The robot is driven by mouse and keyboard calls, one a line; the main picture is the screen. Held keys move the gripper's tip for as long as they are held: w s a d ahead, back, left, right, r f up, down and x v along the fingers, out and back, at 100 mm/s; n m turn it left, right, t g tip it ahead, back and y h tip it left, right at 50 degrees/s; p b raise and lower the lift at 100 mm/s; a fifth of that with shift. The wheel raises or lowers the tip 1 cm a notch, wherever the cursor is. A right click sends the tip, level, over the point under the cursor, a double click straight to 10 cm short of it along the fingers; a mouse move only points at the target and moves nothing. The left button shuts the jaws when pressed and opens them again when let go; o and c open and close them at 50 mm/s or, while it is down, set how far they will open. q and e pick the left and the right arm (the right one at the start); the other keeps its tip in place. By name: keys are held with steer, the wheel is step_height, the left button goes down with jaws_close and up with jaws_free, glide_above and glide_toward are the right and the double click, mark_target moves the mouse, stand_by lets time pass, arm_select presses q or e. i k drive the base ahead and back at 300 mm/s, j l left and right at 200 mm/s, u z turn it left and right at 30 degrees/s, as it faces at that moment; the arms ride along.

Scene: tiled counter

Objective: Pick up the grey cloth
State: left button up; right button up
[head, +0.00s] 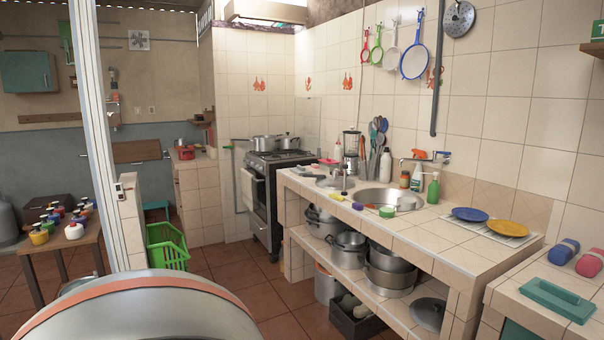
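I cannot make out a grey cloth anywhere in the head view. Two rolled bundles that look like cloths lie on the near right counter: a blue one (563,251) and a pinkish-red one (591,262), partly cut off by the right edge. Neither of my grippers is in view.
The tiled counter (455,258) holds a sink (385,196), a blue plate (469,214) and a yellow plate (507,228). Pots (390,270) stand on its lower shelf. A teal flat object (558,300) lies on the near right counter. A green crate (167,247) stands on the floor.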

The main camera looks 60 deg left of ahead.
mark_target(300, 170)
steer(key=u, duration=1.45)
